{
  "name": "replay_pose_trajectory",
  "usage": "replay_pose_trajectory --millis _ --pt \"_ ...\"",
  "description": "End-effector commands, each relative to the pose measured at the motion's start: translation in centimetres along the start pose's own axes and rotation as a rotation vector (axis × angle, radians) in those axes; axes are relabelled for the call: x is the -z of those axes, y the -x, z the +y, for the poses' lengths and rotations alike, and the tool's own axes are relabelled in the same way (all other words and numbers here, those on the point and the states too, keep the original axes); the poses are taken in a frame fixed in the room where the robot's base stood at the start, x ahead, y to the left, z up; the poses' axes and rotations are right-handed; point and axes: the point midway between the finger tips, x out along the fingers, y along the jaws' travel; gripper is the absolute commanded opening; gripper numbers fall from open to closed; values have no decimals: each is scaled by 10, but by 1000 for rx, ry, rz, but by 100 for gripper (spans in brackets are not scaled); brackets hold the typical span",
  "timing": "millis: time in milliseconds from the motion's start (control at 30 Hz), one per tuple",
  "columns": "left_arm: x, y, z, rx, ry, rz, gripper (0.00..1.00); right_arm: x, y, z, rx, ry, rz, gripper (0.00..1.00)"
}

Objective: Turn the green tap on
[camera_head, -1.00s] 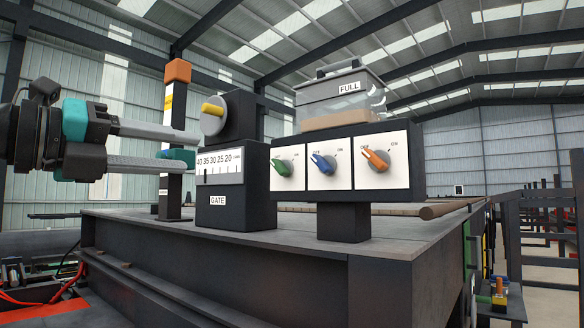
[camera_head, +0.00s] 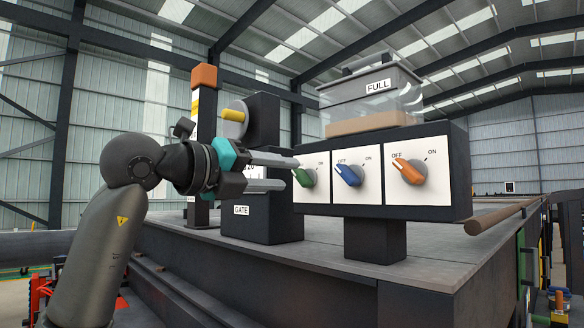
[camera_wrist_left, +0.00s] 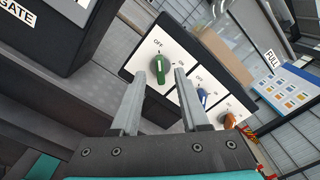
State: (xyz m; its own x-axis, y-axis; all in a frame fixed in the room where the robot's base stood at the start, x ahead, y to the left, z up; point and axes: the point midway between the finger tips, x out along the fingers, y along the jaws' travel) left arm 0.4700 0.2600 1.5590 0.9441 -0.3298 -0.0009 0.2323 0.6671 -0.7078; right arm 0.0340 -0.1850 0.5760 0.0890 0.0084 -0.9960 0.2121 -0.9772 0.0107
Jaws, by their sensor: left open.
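The green tap (camera_head: 304,178) is a knob on the left white panel of the dark box. In the head view it is partly covered by my left gripper (camera_head: 290,174). In the left wrist view the green tap (camera_wrist_left: 157,75) shows between the tips of my open left gripper (camera_wrist_left: 160,74). The fingers stand one on each side, with gaps; whether they touch it I cannot tell. Its line runs roughly toward the OFF mark, with ON to the right. My right gripper is out of view.
A blue tap (camera_head: 348,174) and an orange tap (camera_head: 409,171) sit to the right on the same box. A clear container marked FULL (camera_head: 370,100) stands on top. The gate unit (camera_head: 262,222) stands close behind my left gripper. The grey table (camera_head: 330,262) is clear in front.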

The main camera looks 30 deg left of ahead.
Motion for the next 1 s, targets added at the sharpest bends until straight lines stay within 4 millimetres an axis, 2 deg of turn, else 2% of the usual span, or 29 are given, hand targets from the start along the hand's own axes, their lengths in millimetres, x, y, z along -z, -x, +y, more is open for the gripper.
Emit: replay_pose_trajectory --millis 33,200,567,1000 --pt "0 -9 -2 1 1 3 45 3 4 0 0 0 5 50" --pt "0 -27 -1 1 0 2 45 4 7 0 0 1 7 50" --pt "0 -33 0 0 -1 0 45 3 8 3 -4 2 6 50" --pt "0 -33 0 0 -1 0 0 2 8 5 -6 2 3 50"
